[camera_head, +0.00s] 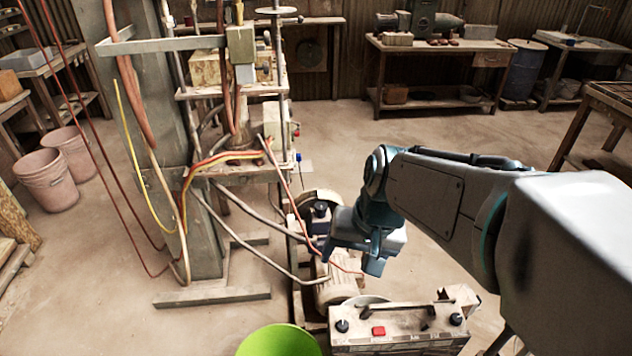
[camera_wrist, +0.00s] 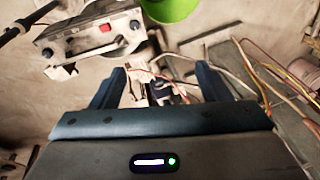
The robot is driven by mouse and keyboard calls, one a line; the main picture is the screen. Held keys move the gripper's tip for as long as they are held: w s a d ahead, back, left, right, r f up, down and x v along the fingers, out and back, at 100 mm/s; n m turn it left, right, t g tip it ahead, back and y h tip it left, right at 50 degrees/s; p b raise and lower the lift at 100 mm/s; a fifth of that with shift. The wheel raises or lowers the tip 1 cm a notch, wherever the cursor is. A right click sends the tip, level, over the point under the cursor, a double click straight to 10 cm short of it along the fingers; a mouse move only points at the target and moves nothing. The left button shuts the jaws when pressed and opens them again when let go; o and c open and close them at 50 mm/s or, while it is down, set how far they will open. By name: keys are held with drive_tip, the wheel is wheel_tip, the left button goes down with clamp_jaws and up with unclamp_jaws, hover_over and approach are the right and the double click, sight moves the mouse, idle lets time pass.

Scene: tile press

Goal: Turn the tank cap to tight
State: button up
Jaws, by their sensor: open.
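A dark round cap (camera_head: 320,208) sits on top of the low machine below the press, just left of my gripper. I take it for the tank cap, but its setting is too small to read. My gripper (camera_head: 354,262) points down over this machine, right of and nearer than the cap. In the wrist view, the two fingers of my gripper (camera_wrist: 160,82) stand wide apart with nothing held between them. Dark and pale machine parts show below and beyond the fingers; I cannot tell whether the cap is among them.
A control box (camera_head: 395,343) with black knobs and a red button stands in front, beside a green bucket (camera_head: 278,341). The press column (camera_head: 200,200) rises at left with hanging hoses and cables. Loose cables cross near my gripper. Pink buckets (camera_head: 48,185) stand far left. Open floor lies behind.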

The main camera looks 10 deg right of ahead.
drive_tip(key=w+a+f+m+y+b, duration=0.25)
drive_tip(key=w+f+b, duration=0.2)
drive_tip(key=w, duration=0.25)
drive_tip(key=w+a+f+m+y+b, duration=0.2)
drive_tip(key=w+f+m+b, duration=0.15)
drive_tip(key=w+f, duration=0.2)
drive_tip(key=m+t+y+b, duration=0.4)
drive_tip(key=m+t+b, duration=0.9)
drive_tip(key=m+b, duration=0.6)
approach(326, 209)
drive_tip(key=shift+m+h, duration=0.25)
drive_tip(key=shift+m, duration=0.55)
drive_tip(key=x, duration=1.1)
drive_tip(key=shift+a+b, duration=0.3)
drive_tip(key=shift+x, duration=0.8)
drive_tip(key=shift+d+r, duration=0.1)
drive_tip(key=shift+r, duration=0.05)
drive_tip(key=c, duration=1)
